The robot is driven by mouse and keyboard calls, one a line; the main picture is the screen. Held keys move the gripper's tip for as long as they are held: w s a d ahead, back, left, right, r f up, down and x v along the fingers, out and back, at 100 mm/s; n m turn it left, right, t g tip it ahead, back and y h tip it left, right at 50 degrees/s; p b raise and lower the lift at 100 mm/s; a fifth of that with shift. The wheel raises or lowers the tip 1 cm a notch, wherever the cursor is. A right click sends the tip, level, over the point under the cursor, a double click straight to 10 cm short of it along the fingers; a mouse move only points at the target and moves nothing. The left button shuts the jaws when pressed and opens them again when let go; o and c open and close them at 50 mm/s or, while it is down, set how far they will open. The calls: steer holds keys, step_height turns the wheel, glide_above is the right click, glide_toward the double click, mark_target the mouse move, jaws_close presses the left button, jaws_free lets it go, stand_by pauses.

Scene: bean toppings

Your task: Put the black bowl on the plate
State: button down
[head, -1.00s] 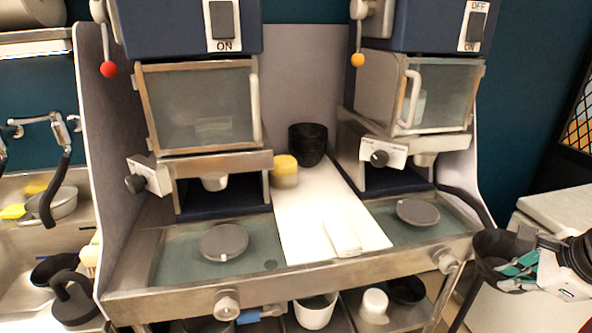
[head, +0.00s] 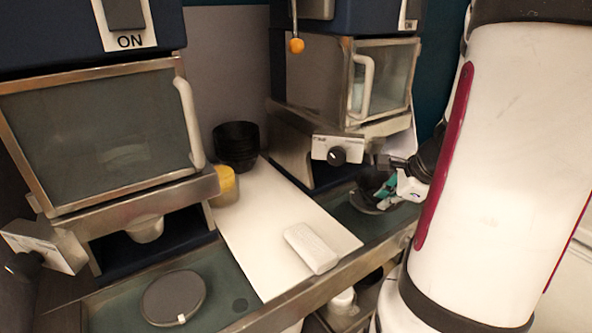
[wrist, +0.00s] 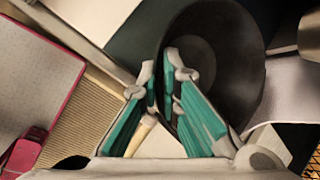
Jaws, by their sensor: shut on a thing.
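My gripper (head: 385,188), with teal fingers, is at the right dispenser in the head view. It is shut on the rim of a black bowl (head: 372,178), which is partly hidden by my gripper. In the wrist view the bowl (wrist: 218,60) fills the upper middle, its rim between my fingertips (wrist: 165,100). The bowl is above or close to the right round grey plate (head: 362,208), of which only an edge shows; I cannot tell whether they touch. Another round grey plate (head: 170,300) lies bare under the left dispenser.
A stack of black bowls (head: 236,145) stands at the back of the white board (head: 265,215). A yellow-lidded container (head: 225,187) is beside it. A white block (head: 312,248) lies at the board's front. The right dispenser (head: 337,150) overhangs close by my gripper.

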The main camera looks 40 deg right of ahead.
mark_target(369, 190)
steer(key=w+d, duration=0.1)
steer(key=w, duration=0.1)
steer(key=w+d, duration=0.2)
steer(key=w+d+p, duration=0.1)
steer(key=w+d, duration=0.1)
steer(key=shift+f, duration=0.35)
steer(key=shift+d+f, duration=0.15)
steer(key=shift+f, duration=1.65)
steer(key=shift+f, duration=0.1)
steer(key=c, duration=1.8)
jaws_free()
steer(key=shift+r, duration=0.2)
steer(key=p+v, duration=0.1)
steer(key=v, duration=1)
steer(key=shift+s+r, duration=0.25)
steer(key=shift+r, duration=0.1)
